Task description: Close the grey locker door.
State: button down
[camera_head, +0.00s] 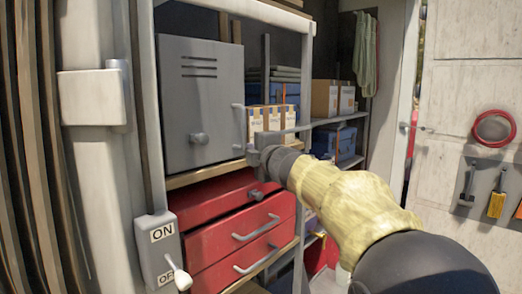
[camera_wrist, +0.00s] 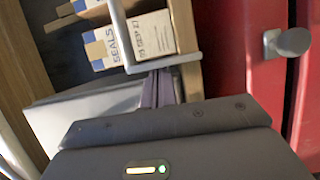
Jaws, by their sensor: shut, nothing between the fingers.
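The grey locker (camera_head: 200,85) stands on a wooden shelf at left of centre in the head view. A pale bar handle (camera_head: 246,125) stands out at the door's right edge; I cannot tell how far the door is open. In the wrist view a pale bar (camera_wrist: 120,35) crosses in front of the boxes, close to my fingers. My gripper (camera_head: 262,157) is shut and empty, just below and right of the handle. The wrist view shows its fingertips (camera_wrist: 160,88) near the bar; contact is unclear.
Cartons (camera_head: 272,119) stand right of the locker. A shelf post stands at left, with an ON/OFF lever box (camera_head: 158,250) below. A concrete wall is at right.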

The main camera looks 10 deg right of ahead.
jog(key=shift+s+a, duration=0.15)
jog(key=shift+s, duration=0.1)
jog(key=b+v, duration=0.2)
jog(key=v, duration=1.5)
jog(key=shift+d+b, duration=0.25)
jog(key=shift+b, duration=0.05)
